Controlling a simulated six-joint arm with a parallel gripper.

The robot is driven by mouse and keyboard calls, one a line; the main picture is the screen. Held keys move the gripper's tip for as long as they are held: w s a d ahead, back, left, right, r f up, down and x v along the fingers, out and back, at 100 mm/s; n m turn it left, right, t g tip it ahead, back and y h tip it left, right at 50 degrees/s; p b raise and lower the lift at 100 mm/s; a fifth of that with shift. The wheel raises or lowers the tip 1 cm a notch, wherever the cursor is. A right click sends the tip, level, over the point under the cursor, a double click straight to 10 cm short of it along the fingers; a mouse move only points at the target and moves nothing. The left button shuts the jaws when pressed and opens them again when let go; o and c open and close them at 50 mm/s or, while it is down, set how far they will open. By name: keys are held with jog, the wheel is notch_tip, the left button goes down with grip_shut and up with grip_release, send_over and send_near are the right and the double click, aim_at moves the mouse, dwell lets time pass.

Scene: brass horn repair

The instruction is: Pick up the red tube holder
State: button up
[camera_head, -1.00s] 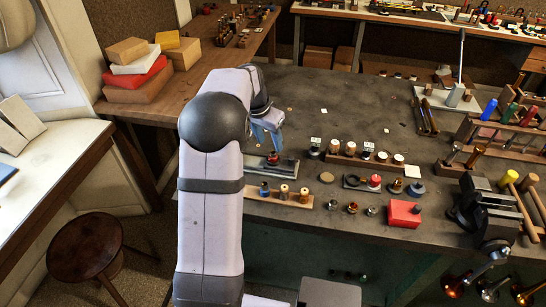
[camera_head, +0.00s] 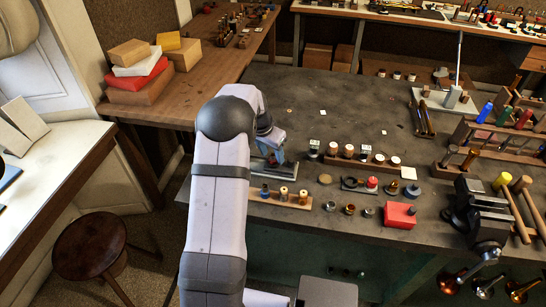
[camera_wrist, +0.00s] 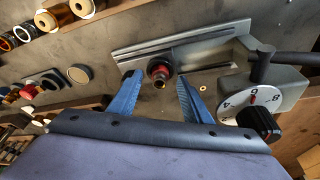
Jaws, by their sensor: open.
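A small dark cylindrical piece with a red band and a brassy end (camera_wrist: 158,71), which looks like the red tube holder, stands at the grey metal rail plate (camera_wrist: 185,42) in the wrist view. My gripper (camera_wrist: 157,82) is open, with one blue finger on each side of this piece. I see gaps between it and both fingers, and no clear contact. In the head view my gripper (camera_head: 276,157) is low over the left part of the bench, at the rail plate (camera_head: 262,169), and largely hides the piece.
A dial device with a black knob (camera_wrist: 242,108) stands close to the right finger. A wooden strip with spools (camera_head: 285,198) lies in front of the rail plate. A red-topped piece (camera_head: 372,182) and a red block (camera_head: 399,215) are further right. The bench behind is mostly clear.

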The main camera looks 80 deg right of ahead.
jog(key=shift+d+f, duration=0.15)
jog(key=shift+f, duration=0.3)
grip_shut()
jog(key=shift+r, duration=0.15)
